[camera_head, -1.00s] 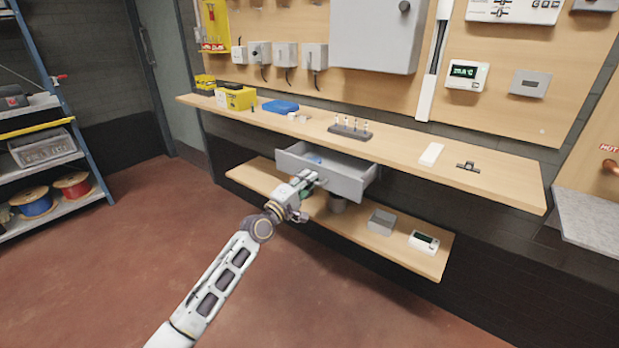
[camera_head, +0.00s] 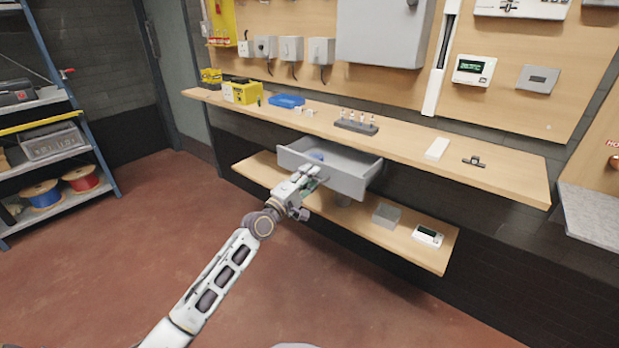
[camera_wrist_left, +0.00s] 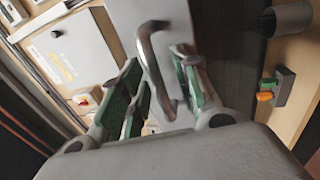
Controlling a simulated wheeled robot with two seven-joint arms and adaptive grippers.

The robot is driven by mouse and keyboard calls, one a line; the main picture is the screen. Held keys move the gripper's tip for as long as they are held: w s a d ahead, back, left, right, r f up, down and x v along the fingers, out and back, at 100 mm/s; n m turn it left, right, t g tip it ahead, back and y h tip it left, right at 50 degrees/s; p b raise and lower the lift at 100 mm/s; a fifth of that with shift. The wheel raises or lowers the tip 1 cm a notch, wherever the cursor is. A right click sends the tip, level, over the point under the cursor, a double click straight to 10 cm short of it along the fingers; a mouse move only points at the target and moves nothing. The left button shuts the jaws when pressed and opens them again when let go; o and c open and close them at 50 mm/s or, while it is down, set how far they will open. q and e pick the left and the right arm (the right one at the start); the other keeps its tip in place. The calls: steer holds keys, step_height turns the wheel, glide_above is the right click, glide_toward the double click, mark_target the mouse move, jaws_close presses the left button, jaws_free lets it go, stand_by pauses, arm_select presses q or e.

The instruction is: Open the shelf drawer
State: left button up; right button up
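The grey shelf drawer (camera_head: 350,176) hangs under the wooden worktop and stands pulled out, its inside showing. A small blue thing lies in it at the left. My left gripper (camera_head: 312,176) is at the left part of the drawer front. In the left wrist view the metal bar handle (camera_wrist_left: 153,55) on the drawer front runs between the two green-padded fingers of my left gripper (camera_wrist_left: 163,85). The fingers look apart, with small gaps beside the bar; whether they touch it elsewhere is hidden. My right gripper is not in view.
The worktop (camera_head: 400,140) above carries a yellow box (camera_head: 241,93), a blue tray (camera_head: 287,100) and a small rack (camera_head: 356,127). The lower shelf (camera_head: 430,258) holds a grey box (camera_head: 386,215) and a display unit (camera_head: 428,235). The floor in front is clear.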

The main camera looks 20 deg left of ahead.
arm_select(q)
steer(key=shift+s+a, duration=0.1)
steer(key=shift+s, duration=0.05)
steer(key=v, duration=1.1)
steer(key=shift+s, duration=0.3)
stand_by(0.6)
steer(key=shift+a+f, duration=0.1)
stand_by(0.6)
